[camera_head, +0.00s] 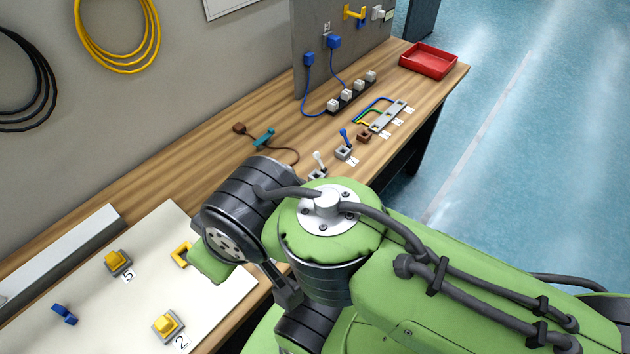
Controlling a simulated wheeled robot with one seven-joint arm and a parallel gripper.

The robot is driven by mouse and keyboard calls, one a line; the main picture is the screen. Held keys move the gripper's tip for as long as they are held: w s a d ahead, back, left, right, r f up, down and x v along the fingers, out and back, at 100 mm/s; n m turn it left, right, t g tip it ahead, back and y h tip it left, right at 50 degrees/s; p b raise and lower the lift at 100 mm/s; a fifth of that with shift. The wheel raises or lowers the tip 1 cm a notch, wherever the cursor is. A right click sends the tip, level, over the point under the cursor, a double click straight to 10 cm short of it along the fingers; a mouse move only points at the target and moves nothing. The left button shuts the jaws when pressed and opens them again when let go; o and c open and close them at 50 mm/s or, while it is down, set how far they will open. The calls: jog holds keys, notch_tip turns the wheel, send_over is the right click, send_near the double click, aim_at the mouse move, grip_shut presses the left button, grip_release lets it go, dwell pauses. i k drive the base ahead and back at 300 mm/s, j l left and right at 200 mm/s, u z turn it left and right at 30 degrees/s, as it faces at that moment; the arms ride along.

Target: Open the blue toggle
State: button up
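The blue toggle (344,135) is a short blue lever on a small grey base (343,153), on the wooden bench just beyond my arm. Its lever leans slightly to the left and away. A similar toggle with a white lever (318,158) stands next to it, nearer my arm, its base partly hidden. My green and dark grey arm fills the lower right and middle of the view. My gripper cannot be made out; the arm's links hide its end. No contact with the blue toggle shows.
A brown block (364,136) sits close right of the blue toggle. Beyond are a panel with coloured cables (388,117), a power strip (352,94) and a red tray (428,61). A teal part with a cord (263,139) lies left. A white board (215,319) with yellow buttons is lower left.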

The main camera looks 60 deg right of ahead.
aim_at(343, 131)
jog(key=z, duration=1.7)
